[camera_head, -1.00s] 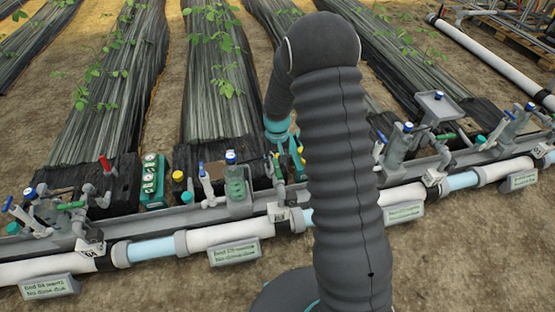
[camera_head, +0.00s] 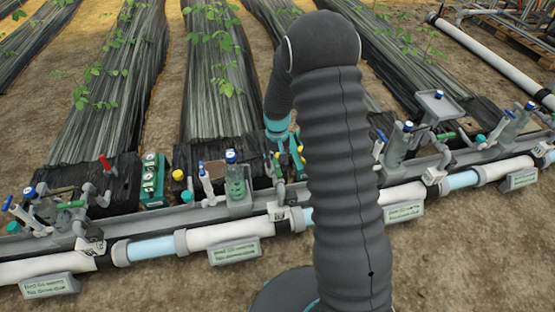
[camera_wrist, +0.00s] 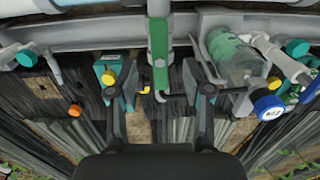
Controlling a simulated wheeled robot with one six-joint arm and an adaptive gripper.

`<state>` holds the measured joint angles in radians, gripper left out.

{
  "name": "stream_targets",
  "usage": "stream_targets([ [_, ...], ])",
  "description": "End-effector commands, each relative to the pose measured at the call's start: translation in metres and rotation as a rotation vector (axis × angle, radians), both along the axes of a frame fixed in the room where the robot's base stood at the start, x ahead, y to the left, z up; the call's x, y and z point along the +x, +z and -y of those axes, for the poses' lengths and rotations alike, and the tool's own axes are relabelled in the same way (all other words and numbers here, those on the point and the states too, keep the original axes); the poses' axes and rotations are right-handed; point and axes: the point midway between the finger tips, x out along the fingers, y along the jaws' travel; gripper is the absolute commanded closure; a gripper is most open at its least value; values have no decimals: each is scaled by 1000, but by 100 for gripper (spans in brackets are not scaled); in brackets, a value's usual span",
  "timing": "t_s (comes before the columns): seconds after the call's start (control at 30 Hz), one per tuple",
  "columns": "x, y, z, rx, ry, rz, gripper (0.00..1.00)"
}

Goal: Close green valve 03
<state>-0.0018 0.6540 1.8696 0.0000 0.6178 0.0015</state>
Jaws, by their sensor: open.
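My gripper (camera_wrist: 158,92) is open, with one dark finger to the left of the handle and one to the right. Neither finger appears to touch it. The handle's lower end is near the level of the fingertips. No number can be read on this valve. In the head view my gripper (camera_head: 289,152) is partly hidden behind my arm, down at the pipe row.
A blue-capped gauge (camera_wrist: 268,107) and a clear green-tinted vessel (camera_wrist: 232,50) stand close right of my gripper. In the head view, another green handle (camera_head: 70,205) and a red handle (camera_head: 104,162) are farther left.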

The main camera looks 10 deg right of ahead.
Motion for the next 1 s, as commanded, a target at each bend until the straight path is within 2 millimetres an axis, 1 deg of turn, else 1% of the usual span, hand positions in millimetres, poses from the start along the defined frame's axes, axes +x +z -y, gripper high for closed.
stream_targets([
  [0.23,0,0,0,0,-1,0,50],
  [0.37,0,-3,0,0,-1,-1,50],
  [1.0,0,-45,0,0,0,0,50],
])
